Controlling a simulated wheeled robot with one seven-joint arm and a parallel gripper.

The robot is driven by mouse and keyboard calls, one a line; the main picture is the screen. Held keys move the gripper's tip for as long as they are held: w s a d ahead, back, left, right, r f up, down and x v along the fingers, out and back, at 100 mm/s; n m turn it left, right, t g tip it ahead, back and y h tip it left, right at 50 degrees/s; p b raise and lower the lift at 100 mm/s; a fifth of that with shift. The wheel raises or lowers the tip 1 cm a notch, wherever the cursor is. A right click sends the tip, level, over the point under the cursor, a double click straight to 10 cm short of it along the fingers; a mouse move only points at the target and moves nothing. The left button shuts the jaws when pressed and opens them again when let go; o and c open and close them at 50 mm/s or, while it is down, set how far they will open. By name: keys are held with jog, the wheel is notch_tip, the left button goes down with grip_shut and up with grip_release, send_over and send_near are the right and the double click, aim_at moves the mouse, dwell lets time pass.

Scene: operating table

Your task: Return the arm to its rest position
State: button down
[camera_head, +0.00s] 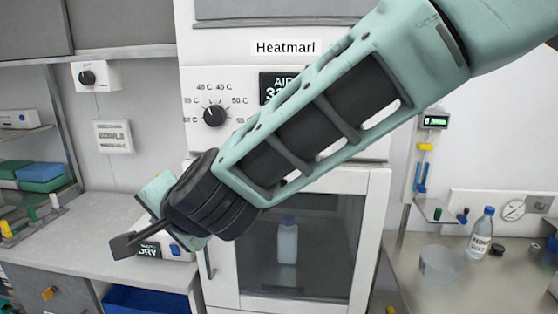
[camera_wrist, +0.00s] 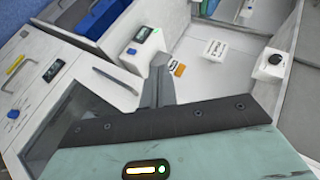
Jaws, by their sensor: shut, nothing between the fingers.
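My arm crosses the head view from the top right to the lower left, in front of the white warming cabinet (camera_head: 372,240). My gripper (camera_head: 122,246) is at its lower-left end, over the left counter in the picture. Its dark fingers are together with nothing held between them. The fingers also show in the wrist view (camera_wrist: 158,88), above the dark edge and the green wrist housing. The arm hides part of the cabinet's display and the upper part of its door.
The cabinet door looks closed, with a bottle (camera_head: 287,240) behind its glass. At right, a steel counter (camera_head: 455,285) holds a labelled bottle (camera_head: 480,233) and a clear cup (camera_head: 440,262). At left are a white counter (camera_head: 75,235), shelves and a blue bin (camera_head: 145,302).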

jog(key=s+d+f+n+g+h, duration=0.2)
jog(key=s+d, duration=0.4)
jog(key=d, duration=0.5)
jog(key=s+d+f+n+g+h, duration=0.3)
jog(key=s+d+n, duration=0.3)
jog(key=d, duration=0.5)
jog(key=s+d+f+n+g+h, duration=0.2)
jog(key=s+d, duration=0.5)
jog(key=d, duration=0.4)
jog(key=shift+d+f+n+g+h, duration=0.35)
jog(key=shift+f+n+h, duration=0.25)
jog(key=shift+f+n, duration=0.25)
